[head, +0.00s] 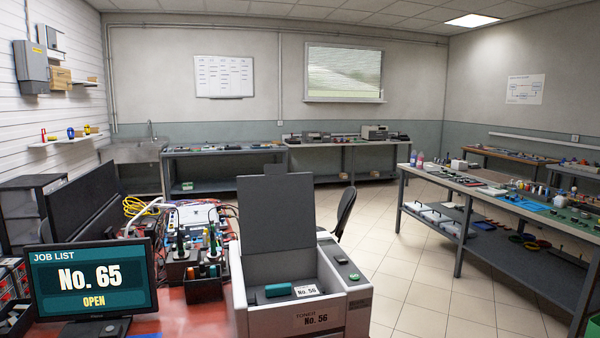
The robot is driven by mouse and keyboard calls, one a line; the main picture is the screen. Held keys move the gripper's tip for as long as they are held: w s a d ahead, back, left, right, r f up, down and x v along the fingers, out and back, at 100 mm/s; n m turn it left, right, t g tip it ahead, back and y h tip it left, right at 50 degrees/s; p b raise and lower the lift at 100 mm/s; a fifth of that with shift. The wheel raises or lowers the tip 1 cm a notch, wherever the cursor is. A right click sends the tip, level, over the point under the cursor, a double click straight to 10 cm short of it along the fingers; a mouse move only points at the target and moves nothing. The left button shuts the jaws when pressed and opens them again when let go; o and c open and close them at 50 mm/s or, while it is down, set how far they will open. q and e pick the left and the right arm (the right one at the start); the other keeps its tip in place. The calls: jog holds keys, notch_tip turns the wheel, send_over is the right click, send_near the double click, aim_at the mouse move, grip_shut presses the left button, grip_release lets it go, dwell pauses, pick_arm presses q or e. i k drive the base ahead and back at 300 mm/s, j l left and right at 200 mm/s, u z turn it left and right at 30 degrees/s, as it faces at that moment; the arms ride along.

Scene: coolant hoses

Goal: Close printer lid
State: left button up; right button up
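The printer (295,318) stands at the front middle of the head view, white with a dark grey top and a front label reading "TONER No. 56". Its dark grey lid (275,215) stands raised, nearly upright, at the back of the body. In the open compartment lie a teal and black cartridge (279,290) and a white tag (307,290) reading "No. 56". A green button (354,277) sits on the printer's right top. Neither of my grippers is in the head view.
A monitor (92,282) reading "JOB LIST No. 65 OPEN" stands left of the printer on a red surface (190,317). Tool holders (200,288) crowd the printer's left side. A black chair (345,212) is behind it. Tiled floor (415,275) is clear to the right, before a workbench (470,187).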

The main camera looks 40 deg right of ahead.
aim_at(276, 208)
jog(key=l+z, duration=0.85)
